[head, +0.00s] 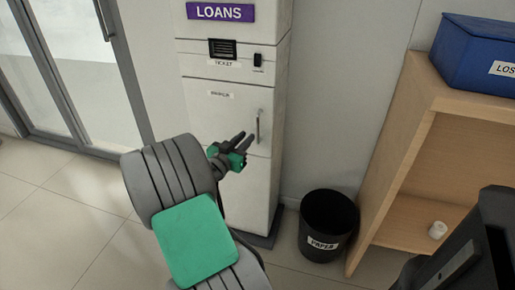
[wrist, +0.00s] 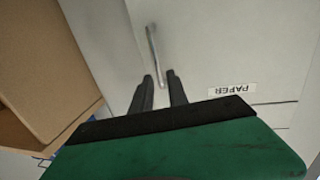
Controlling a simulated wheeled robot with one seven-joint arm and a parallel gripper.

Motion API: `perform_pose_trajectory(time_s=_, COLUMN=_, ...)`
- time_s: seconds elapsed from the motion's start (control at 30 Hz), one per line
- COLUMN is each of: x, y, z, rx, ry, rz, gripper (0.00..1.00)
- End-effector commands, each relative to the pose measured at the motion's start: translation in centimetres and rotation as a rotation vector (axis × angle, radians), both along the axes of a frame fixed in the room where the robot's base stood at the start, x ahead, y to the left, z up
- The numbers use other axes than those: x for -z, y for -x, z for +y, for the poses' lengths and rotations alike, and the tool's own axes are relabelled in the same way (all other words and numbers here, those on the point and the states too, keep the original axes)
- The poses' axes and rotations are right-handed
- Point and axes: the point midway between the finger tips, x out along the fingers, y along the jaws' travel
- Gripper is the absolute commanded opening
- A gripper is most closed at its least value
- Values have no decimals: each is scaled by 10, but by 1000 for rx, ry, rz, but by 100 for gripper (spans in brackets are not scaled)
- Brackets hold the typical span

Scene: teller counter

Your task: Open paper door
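The paper door (head: 215,120) is a pale panel on the front of the white ticket kiosk, with a small label; it looks shut. In the wrist view the paper door (wrist: 220,50) shows its PAPER label (wrist: 232,89) upside down. Its slim grey vertical handle (head: 258,126) is near the door's right edge. My gripper (head: 245,137) is open and empty, just left of the handle in the head view. In the wrist view the handle (wrist: 153,48) runs down toward the gap between my two dark fingers (wrist: 160,77). Contact cannot be told.
A black bin (head: 326,222) labelled PAPER stands on the floor right of the kiosk. A wooden shelf (head: 462,110) with a blue box (head: 480,50) on top is further right. Glass doors (head: 75,70) are at the left. Tiled floor (head: 60,215) is clear at the lower left.

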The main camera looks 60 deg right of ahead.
Motion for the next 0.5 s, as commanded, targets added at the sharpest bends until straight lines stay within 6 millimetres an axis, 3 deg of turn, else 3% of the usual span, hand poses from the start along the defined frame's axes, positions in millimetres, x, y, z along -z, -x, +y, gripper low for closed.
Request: perform_pose_trajectory(time_s=0.5, x=-2, y=9, z=-78, rx=9, ry=32, rz=1, gripper=20)
